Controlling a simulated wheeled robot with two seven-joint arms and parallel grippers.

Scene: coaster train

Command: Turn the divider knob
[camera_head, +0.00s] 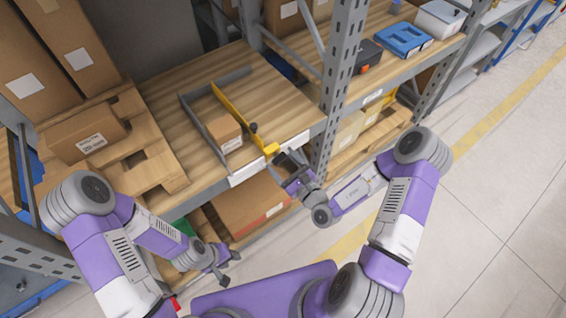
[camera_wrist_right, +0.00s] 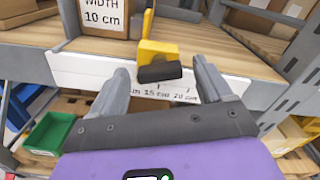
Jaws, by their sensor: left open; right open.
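The yellow divider (camera_head: 234,110) lies across the wooden shelf, ending in a yellow block (camera_wrist_right: 157,50) at the shelf's front edge. A black knob (camera_wrist_right: 160,72) on this block faces me in the right wrist view. My right gripper (camera_head: 289,161) is open at the shelf front. In the wrist view its fingers stand on either side of the knob, with gaps showing; I cannot tell how deep they reach. In the head view the gripper partly hides the knob area. My left gripper (camera_head: 231,268) is open and empty, low in front of the shelf.
A small box labelled width 10 cm (camera_wrist_right: 102,15) stands beside the divider; a grey divider (camera_head: 203,130) lies left of it. A white scale strip (camera_wrist_right: 85,70) runs along the shelf edge. A grey upright post (camera_head: 340,85) stands close right of my right gripper.

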